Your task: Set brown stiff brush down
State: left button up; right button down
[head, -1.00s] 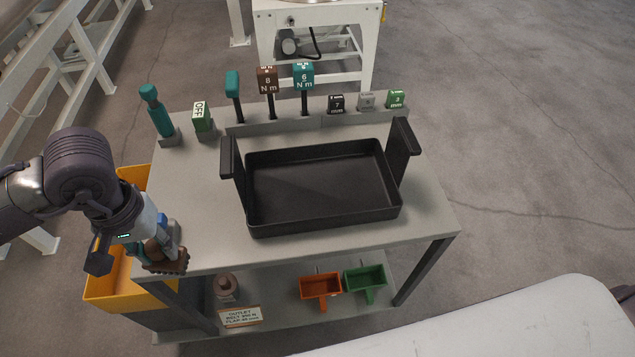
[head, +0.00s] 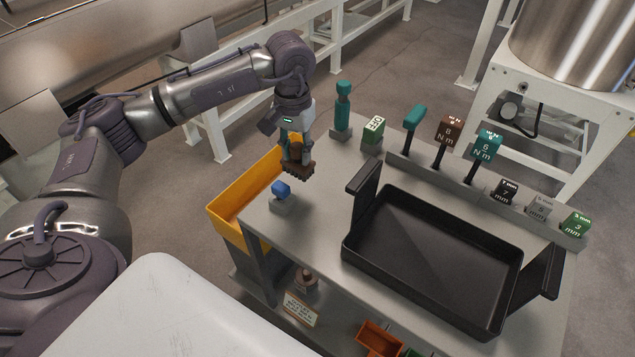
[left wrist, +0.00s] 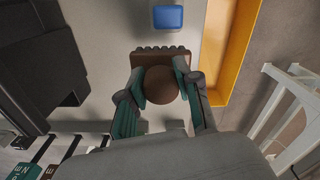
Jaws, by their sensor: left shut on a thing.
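My left gripper (head: 295,143) is shut on the brown stiff brush (head: 298,171) near the left end of the grey bench. In the left wrist view its teal-padded fingers (left wrist: 160,92) close on both sides of the brush's round brown knob (left wrist: 161,84). The bristle block (left wrist: 161,55) shows beyond the knob. In the head view the brush hangs bristles down; I cannot tell whether it touches the bench top (head: 320,215). My right gripper is in neither view.
A blue-topped item on a grey base (head: 281,194) stands near the brush. A yellow bin (head: 228,212) adjoins the bench's left edge. A black tray (head: 435,250) with upright handles fills the middle and right. A teal-handled tool (head: 343,108) and a green OFF block (head: 373,130) stand behind.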

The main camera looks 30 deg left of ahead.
aim_at(295, 147)
pick_arm(q)
jog(key=shift+f+p, duration=0.35)
jog(key=shift+f, duration=3.7)
jog(key=o, duration=1)
jog(key=shift+a, duration=0.1)
jog(key=shift+r, duration=0.15)
notch_tip(295, 147, up, 12)
jog(key=shift+r+b, duration=0.1)
jog(key=shift+b, duration=0.35)
